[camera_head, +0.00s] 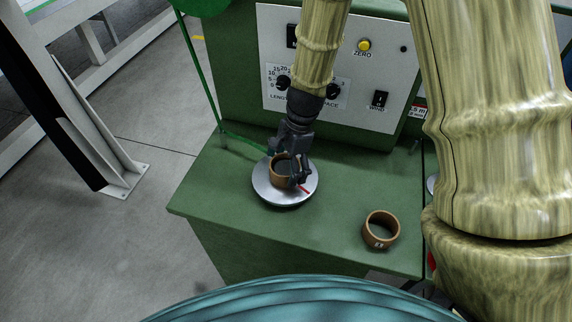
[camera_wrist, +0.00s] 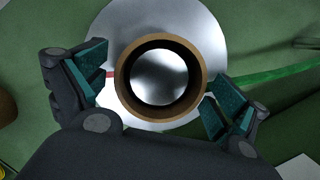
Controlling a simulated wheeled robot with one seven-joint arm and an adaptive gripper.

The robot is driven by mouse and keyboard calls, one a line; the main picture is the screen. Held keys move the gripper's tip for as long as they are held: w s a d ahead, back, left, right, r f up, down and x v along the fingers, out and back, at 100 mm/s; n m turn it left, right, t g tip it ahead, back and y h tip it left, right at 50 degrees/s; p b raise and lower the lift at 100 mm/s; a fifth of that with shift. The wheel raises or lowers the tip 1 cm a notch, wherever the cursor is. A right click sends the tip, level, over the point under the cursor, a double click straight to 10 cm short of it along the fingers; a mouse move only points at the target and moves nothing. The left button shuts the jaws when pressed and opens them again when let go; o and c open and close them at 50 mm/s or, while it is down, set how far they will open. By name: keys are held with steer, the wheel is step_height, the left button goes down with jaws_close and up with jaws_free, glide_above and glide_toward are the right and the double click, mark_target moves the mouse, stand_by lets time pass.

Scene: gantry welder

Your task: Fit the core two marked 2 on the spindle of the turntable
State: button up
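A brown ring-shaped core (camera_head: 279,179) stands upright on the round silver turntable (camera_head: 264,193). In the wrist view the core (camera_wrist: 124,96) sits over the turntable disc (camera_wrist: 208,30), with bright metal showing through its bore. I cannot tell whether that metal is the spindle or the disc. My gripper (camera_head: 291,167) is at the core from above. In the wrist view its fingers (camera_wrist: 156,86) are spread on either side, with a gap on the left and the right pad close to the rim. No mark shows on this core.
Another brown core (camera_head: 381,219) stands on the green bench (camera_head: 225,190) at front right, with a white label too small to read. A control panel (camera_head: 400,85) rises behind the turntable. A green cord (camera_wrist: 265,75) runs up to the turntable. The bench between the cores is clear.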

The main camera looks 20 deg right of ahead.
steer(key=v, duration=1.2)
stand_by(0.3)
